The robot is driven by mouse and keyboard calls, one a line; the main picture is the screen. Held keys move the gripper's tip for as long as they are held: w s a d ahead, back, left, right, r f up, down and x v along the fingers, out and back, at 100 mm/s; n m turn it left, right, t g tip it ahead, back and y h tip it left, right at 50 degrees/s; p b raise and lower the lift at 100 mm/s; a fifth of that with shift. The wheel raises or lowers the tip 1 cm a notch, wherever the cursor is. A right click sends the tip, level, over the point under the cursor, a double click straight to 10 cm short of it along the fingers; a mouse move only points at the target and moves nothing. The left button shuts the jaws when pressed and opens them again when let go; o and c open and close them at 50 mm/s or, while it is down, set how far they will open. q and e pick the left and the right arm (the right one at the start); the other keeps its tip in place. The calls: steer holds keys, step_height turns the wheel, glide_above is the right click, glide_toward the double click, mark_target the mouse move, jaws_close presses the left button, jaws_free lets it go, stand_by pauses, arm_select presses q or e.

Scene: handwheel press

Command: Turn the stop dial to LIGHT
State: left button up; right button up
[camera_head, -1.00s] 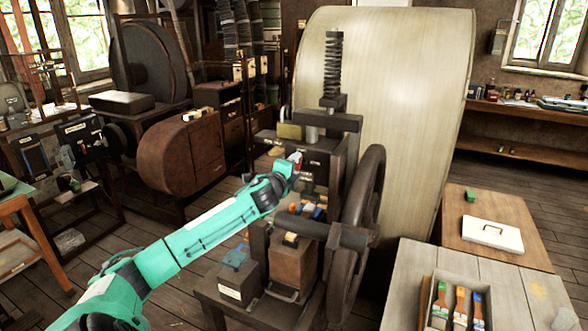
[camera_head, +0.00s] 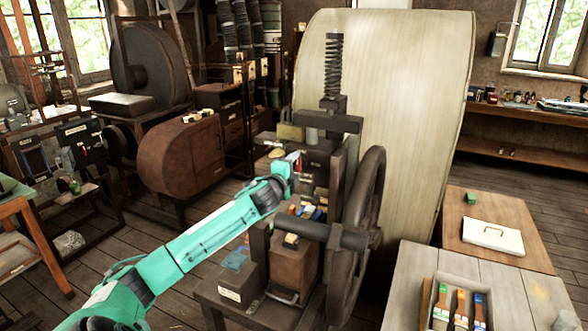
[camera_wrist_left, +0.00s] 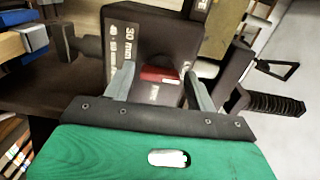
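The stop dial shows as a small red piece (camera_wrist_left: 160,75) on the dark face of a press block (camera_wrist_left: 150,38) in the left wrist view. White lettering, including "30 mm", is left of it. Other labels are partly hidden by the fingers, and I cannot read LIGHT or the dial's setting. My left gripper (camera_wrist_left: 160,84) is open, one finger on each side of the red piece, with a small gap on both sides. In the head view my left gripper (camera_head: 291,168) is at the press front, its fingertips hard to make out. My right gripper is not in view.
The large handwheel (camera_head: 365,235) stands just right of my left gripper, with a thick horizontal shaft (camera_head: 320,231) below. A coil spring (camera_head: 333,65) rises above the press.

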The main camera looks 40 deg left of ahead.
arm_select(q)
steer(key=shift+o, duration=0.7)
steer(key=b+v, duration=0.5)
steer(key=v, duration=0.8)
steer(key=shift+s, duration=0.4)
